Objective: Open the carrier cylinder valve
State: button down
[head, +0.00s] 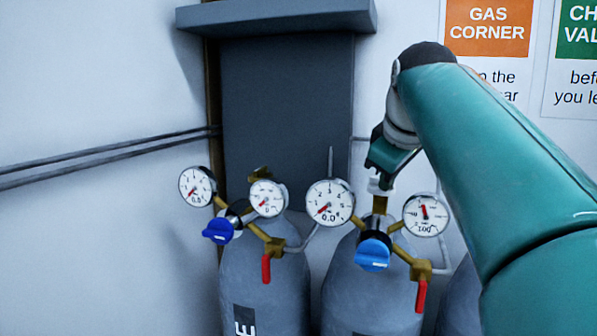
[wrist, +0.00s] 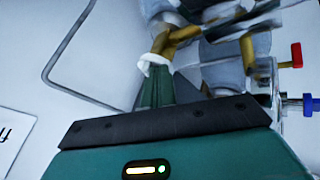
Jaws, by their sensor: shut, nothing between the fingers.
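Two grey gas cylinders stand side by side, a left one (head: 262,275) and a middle one (head: 350,290). Each has a brass regulator, two round gauges, a blue knob and a red lever. I cannot tell which is the carrier cylinder; only part of the left label shows. My gripper (head: 381,178) is shut and empty, pointing down at the top of the middle cylinder's brass valve (head: 379,204). In the wrist view the narrow green fingers (wrist: 153,75) end at a white piece beside brass fittings (wrist: 175,40). I cannot tell whether they touch. The left cylinder's brass valve top (head: 261,174) is clear.
A third cylinder (head: 459,300) is partly hidden behind my teal arm. A dark panel (head: 285,110) under a grey shelf (head: 275,15) stands behind the cylinders. Pipes (head: 100,155) run along the left wall. Signs, one reading GAS CORNER (head: 487,27), hang at upper right.

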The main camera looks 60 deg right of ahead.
jog(key=n, duration=0.1)
jog(key=s+n+t+y, duration=0.1)
jog(key=n, duration=0.1)
jog(key=shift+d+t, duration=0.3)
jog(key=shift+d, duration=0.1)
jog(key=shift+s+d, duration=0.15)
dwell(0.3)
jog(key=shift+r, duration=0.1)
